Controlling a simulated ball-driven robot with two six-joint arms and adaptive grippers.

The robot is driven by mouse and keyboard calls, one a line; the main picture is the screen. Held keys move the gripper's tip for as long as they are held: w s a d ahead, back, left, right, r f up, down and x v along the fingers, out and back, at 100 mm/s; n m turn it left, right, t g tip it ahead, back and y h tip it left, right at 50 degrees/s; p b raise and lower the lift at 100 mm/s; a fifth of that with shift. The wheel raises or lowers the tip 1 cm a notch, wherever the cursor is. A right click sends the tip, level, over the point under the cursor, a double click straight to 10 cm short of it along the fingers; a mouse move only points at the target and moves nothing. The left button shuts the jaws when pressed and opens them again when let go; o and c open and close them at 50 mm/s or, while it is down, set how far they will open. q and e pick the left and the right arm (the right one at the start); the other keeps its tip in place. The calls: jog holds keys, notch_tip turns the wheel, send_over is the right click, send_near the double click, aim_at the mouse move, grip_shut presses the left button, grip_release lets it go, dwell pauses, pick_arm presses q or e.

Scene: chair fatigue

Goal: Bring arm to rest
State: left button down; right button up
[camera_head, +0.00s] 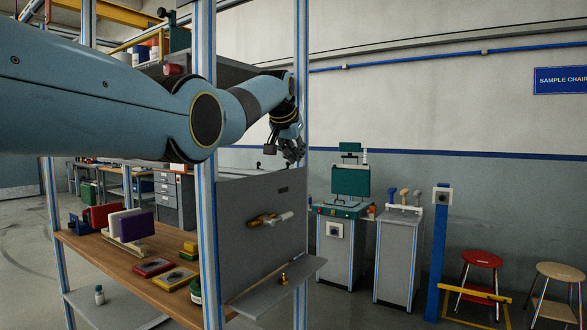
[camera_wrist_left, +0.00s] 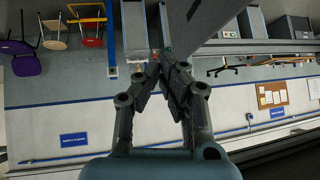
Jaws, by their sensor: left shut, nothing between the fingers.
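My left arm comes in from the left of the head view and reaches across the frame posts. My left gripper (camera_head: 293,154) is above the top edge of the grey panel (camera_head: 262,215), close to a blue-striped post. In the left wrist view the gripper (camera_wrist_left: 159,58) has its fingertips together with nothing between them. That view is turned upside down. My right gripper is in neither view.
A wooden shelf (camera_head: 105,252) holds books and small boxes at left. Blue-striped posts (camera_head: 208,250) stand close to my arm. A small grey ledge (camera_head: 285,285) juts from the panel. A test machine (camera_head: 346,209) and stools (camera_head: 482,259) stand at right.

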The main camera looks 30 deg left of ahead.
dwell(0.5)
